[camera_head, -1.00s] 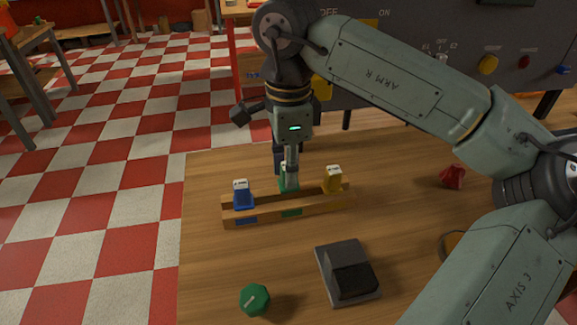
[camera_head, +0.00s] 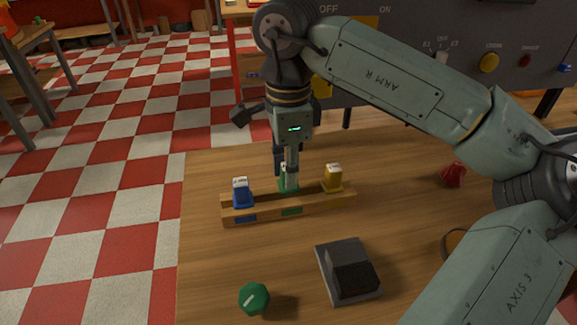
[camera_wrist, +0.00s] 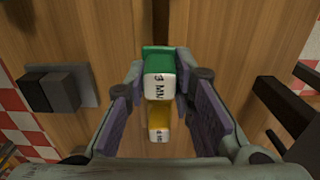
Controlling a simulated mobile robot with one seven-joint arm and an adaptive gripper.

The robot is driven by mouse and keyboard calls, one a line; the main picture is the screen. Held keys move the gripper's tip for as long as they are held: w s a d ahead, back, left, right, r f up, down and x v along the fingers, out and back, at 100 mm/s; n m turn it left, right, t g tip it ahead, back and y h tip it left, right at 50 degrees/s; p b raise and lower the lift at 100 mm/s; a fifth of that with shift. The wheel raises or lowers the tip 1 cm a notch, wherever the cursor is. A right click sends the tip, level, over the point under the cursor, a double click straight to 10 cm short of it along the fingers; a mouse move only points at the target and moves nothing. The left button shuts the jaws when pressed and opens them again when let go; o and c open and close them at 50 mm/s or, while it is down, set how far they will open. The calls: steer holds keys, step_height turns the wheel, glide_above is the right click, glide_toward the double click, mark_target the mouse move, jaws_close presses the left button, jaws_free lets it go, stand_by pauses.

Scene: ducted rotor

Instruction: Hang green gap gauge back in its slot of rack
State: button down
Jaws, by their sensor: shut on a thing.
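The green gap gauge (camera_head: 285,185) is at the middle of the wooden rack (camera_head: 318,203), above the green label on its front. My gripper (camera_head: 291,180) is shut on the gauge, pointing down at it. In the wrist view the green gauge (camera_wrist: 158,62) with its white marked end sits between my fingers. The blue gauge (camera_head: 241,195) stands in the rack's left slot and the yellow gauge (camera_head: 333,180) in its right slot. The yellow gauge also shows in the wrist view (camera_wrist: 158,120). The green gauge's lower end is hidden, so I cannot tell how deep it sits.
A grey block with a dark top (camera_head: 347,271) lies in front of the rack. A green knob (camera_head: 254,298) lies near the table's front left, and a red piece (camera_head: 453,176) at the right.

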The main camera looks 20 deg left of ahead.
steer(key=shift+f+b, duration=0.85)
steer(key=shift+f, duration=0.2)
stand_by(0.7)
steer(key=c, duration=1.3)
jaws_free()
steer(key=shift+r, duration=0.15)
step_height(320, 180, up, 12)
steer(key=shift+f, duration=0.1)
